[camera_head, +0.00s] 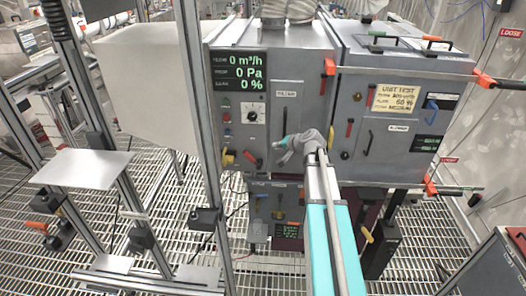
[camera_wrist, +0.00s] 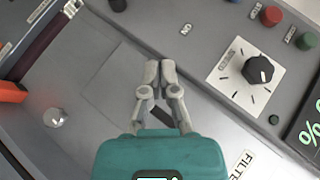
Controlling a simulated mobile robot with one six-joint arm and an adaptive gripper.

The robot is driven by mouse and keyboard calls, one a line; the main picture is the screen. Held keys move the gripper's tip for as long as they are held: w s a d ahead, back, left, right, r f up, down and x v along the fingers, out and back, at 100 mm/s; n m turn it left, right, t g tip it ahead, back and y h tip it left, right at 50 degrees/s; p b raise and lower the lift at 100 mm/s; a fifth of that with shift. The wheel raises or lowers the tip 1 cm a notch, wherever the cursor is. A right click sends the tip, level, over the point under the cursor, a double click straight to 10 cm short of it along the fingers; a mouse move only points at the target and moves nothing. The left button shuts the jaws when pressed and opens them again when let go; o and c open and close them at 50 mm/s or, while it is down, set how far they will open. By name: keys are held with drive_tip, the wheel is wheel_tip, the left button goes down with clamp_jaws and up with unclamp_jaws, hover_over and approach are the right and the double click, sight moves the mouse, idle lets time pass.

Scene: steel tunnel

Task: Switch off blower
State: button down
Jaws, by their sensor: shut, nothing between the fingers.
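The blower's grey cabinet (camera_head: 300,60) stands in front of me. Its black display (camera_head: 238,70) reads 0 m³/h, 0 Pa and 0 %. Its panel has a black speed knob (camera_wrist: 258,70) on a white dial plate, also visible in the head view (camera_head: 252,113). Beside the knob are a red button (camera_wrist: 271,17) and a green button (camera_wrist: 305,41). My gripper (camera_wrist: 153,72) is shut and empty in front of the panel, apart from the knob and buttons. In the head view my gripper (camera_head: 281,143) is below and right of the dial; its fingertips are hard to make out.
A silver knob (camera_wrist: 55,117) and an orange part (camera_wrist: 10,91) are at the left of the wrist view. A metal post (camera_head: 195,100) rises left of the display. A white box (camera_head: 150,85) stands farther left.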

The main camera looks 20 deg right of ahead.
sight(249, 157)
drive_tip(key=b+x, duration=0.5)
drive_tip(key=x, duration=0.5)
drive_tip(key=shift+d+f, duration=0.1)
drive_tip(key=shift+w+a+f+b, duration=0.1)
drive_tip(key=shift+a+f+b, duration=0.5)
drive_tip(key=shift+a+b, duration=0.2)
drive_tip(key=shift+w+a+f+b, duration=0.15)
drive_tip(key=shift+a+f+b, duration=0.35)
drive_tip(key=shift+a, duration=0.3)
drive_tip(key=shift+d, duration=0.15)
